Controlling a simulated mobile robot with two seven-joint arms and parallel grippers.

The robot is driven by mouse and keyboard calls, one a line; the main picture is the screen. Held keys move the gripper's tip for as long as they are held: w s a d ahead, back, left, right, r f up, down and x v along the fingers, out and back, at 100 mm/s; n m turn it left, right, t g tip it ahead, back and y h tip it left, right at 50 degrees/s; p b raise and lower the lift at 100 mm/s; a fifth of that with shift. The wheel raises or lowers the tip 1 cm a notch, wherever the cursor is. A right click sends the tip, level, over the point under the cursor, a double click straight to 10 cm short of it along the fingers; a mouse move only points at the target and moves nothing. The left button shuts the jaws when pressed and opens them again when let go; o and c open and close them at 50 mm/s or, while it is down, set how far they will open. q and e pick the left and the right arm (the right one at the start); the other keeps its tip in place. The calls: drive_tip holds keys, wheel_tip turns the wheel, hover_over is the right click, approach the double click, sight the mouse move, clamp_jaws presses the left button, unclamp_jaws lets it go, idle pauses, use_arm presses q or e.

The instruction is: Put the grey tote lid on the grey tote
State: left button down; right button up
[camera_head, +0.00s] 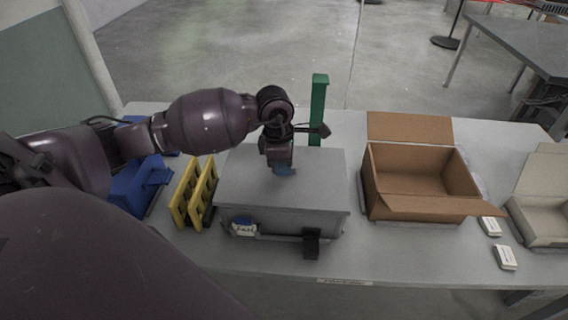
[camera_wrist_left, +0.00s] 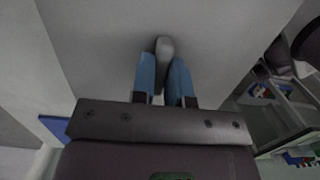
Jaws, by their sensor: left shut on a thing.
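The grey tote lid (camera_head: 315,178) is a flat grey panel lying level over the grey tote (camera_head: 285,222) near the middle of the table. From the head view I cannot tell whether the lid touches the tote's rim all round. My left gripper (camera_head: 285,169) is above the middle of the lid, pointing down. In the left wrist view, its blue fingertips (camera_wrist_left: 163,80) are shut on the lid's small grey knob (camera_wrist_left: 164,50), and the lid (camera_wrist_left: 100,45) fills much of the picture. The tote's inside is hidden. My right gripper is not in view.
Yellow racks (camera_head: 194,192) and a blue bin (camera_head: 138,186) stand left of the tote. A green post (camera_head: 318,108) stands behind it. An open cardboard box (camera_head: 415,205) is to the right, with small white boxes (camera_head: 505,257) and a pale carton (camera_head: 545,205) beyond.

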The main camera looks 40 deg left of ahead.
use_arm(q)
drive_tip(key=shift+f, duration=0.2)
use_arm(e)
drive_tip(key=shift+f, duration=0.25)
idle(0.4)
use_arm(q)
drive_tip(key=c, duration=1.1)
unclamp_jaws()
drive_tip(key=shift+r, duration=0.1)
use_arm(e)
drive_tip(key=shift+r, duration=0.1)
use_arm(q)
drive_tip(key=shift+r+p, duration=1.75)
drive_tip(key=shift+r, duration=2.2)
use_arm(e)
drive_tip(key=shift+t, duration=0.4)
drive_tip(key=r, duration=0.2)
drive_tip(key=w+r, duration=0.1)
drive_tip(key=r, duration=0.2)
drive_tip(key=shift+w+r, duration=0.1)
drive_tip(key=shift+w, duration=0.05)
